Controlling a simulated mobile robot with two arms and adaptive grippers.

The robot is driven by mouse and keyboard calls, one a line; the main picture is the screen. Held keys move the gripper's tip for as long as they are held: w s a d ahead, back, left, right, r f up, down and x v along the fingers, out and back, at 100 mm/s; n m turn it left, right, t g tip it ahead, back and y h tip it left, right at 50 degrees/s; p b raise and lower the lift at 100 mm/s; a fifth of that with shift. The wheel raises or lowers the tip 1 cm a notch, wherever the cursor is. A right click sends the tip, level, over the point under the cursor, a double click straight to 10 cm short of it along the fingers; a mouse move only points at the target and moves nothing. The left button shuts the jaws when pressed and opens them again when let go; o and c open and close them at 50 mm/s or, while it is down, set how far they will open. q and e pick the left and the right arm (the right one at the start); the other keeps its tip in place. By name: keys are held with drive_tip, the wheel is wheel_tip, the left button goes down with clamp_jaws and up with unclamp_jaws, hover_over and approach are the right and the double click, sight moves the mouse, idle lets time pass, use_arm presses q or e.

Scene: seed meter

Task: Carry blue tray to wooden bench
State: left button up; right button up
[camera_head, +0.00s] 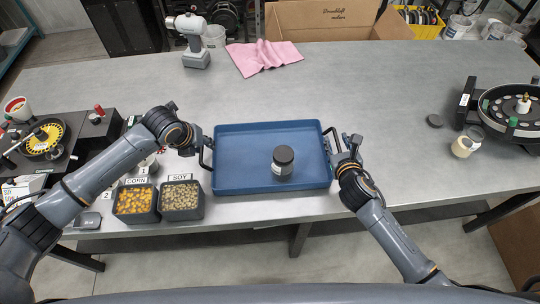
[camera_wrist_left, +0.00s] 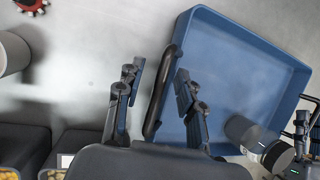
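The blue tray (camera_head: 235,172) lies on the grey metal table near its front edge, with a dark handle on each short side. A dark-lidded jar (camera_head: 283,161) stands in it, right of the middle. My left gripper (camera_head: 200,148) is at the left handle (camera_head: 207,154). In the left wrist view its fingers (camera_wrist_left: 158,80) stand apart on either side of that handle (camera_wrist_left: 160,100), with gaps showing. My right gripper (camera_head: 348,146) is at the right handle (camera_head: 334,139); its grip is too small to make out. No wooden bench is visible.
Bins of corn (camera_head: 136,202) and soy (camera_head: 181,200) stand left of the tray. A seed meter (camera_head: 48,140) is at far left, another (camera_head: 512,108) at far right. A pink cloth (camera_head: 262,56) and a cardboard box (camera_head: 330,20) lie behind. The middle table is clear.

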use_arm(q)
drive_tip(key=shift+c, duration=0.4)
use_arm(e)
drive_tip(key=shift+c, duration=0.5)
use_arm(q)
clamp_jaws()
use_arm(e)
clamp_jaws()
use_arm(q)
drive_tip(key=shift+r, duration=0.25)
use_arm(e)
drive_tip(key=shift+r, duration=0.25)
